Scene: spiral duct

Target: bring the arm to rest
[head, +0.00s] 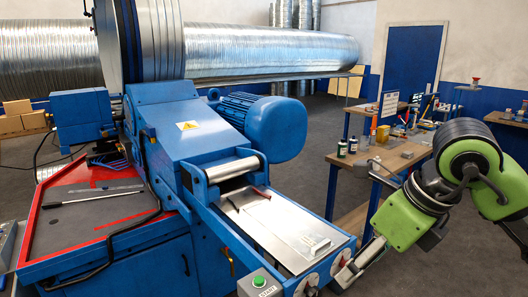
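My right arm (405,222), green with black joints, comes in from the right. It reaches down toward the front right corner of the blue duct machine (160,120). The end of it, where my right gripper (347,276) is, sits low beside the machine's front end. My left gripper is not in view. A grey box with a green START button (259,282) stands at the bottom, in front of the machine.
A red-edged tray table (95,228) with a long tool (92,199) is at the left. A wooden workbench (410,150) with bottles and small tools stands behind my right arm. A large spiral duct (270,52) extends across the back. Grey floor (310,125) lies open between machine and bench.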

